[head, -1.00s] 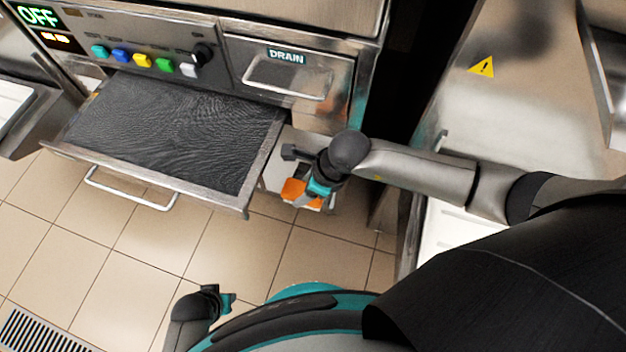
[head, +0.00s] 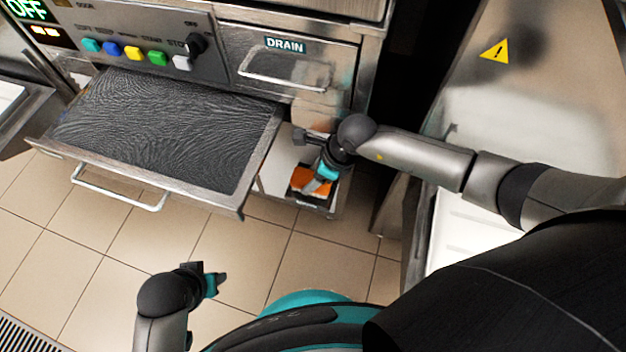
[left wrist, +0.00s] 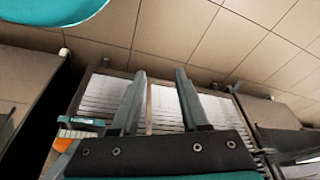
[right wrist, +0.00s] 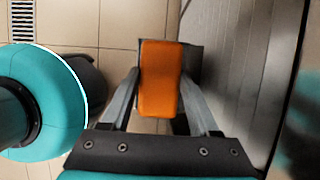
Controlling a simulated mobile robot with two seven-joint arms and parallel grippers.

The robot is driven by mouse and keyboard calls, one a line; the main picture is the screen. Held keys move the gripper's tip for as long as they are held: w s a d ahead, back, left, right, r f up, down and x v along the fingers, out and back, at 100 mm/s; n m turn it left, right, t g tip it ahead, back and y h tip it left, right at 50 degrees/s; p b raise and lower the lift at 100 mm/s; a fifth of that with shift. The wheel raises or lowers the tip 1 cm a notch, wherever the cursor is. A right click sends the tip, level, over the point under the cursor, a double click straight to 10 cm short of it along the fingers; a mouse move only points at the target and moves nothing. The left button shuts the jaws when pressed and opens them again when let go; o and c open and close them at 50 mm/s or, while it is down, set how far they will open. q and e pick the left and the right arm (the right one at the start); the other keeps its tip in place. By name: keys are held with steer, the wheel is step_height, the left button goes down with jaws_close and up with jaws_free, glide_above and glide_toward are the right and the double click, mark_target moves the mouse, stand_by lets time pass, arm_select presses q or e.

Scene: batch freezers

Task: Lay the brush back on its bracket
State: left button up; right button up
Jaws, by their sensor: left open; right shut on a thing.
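The brush shows as an orange block (head: 312,181) below my right gripper (head: 318,184) in the head view. The orange block also fills the space between the right fingers in the right wrist view (right wrist: 160,80). My right gripper is shut on the brush. A dark bracket (head: 318,207) lies under and around the orange block, beside the freezer's right front; a dark piece shows behind the block in the right wrist view (right wrist: 191,62). I cannot tell whether brush and bracket touch. My left gripper (head: 215,280) is open and empty above the floor, its fingers apart in the left wrist view (left wrist: 160,72).
A pulled-out drawer with a dark textured top (head: 165,130) and a front handle (head: 120,195) stands left of the brush. The drain panel (head: 285,65) is above. A steel cabinet with a yellow warning sign (head: 494,51) stands right. The tiled floor in front is clear.

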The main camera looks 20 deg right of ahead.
arm_select(q)
steer(key=shift+w+r+t+b, duration=0.2)
steer(key=shift+r+b, duration=0.15)
steer(key=shift+r, duration=0.55)
steer(key=shift+w+r+t+b, duration=0.1)
steer(key=shift+w+r+b, duration=0.15)
steer(key=shift+r, duration=0.6)
arm_select(e)
steer(key=shift+w+d+f, duration=0.1)
steer(key=shift+w+f, duration=0.05)
steer(key=shift+f, duration=0.95)
arm_select(q)
steer(key=shift+r, duration=0.1)
arm_select(e)
steer(key=shift+f, duration=0.1)
arm_select(q)
steer(key=shift+d, duration=0.1)
arm_select(e)
steer(key=o, duration=1.3)
arm_select(q)
steer(key=shift+r, duration=0.1)
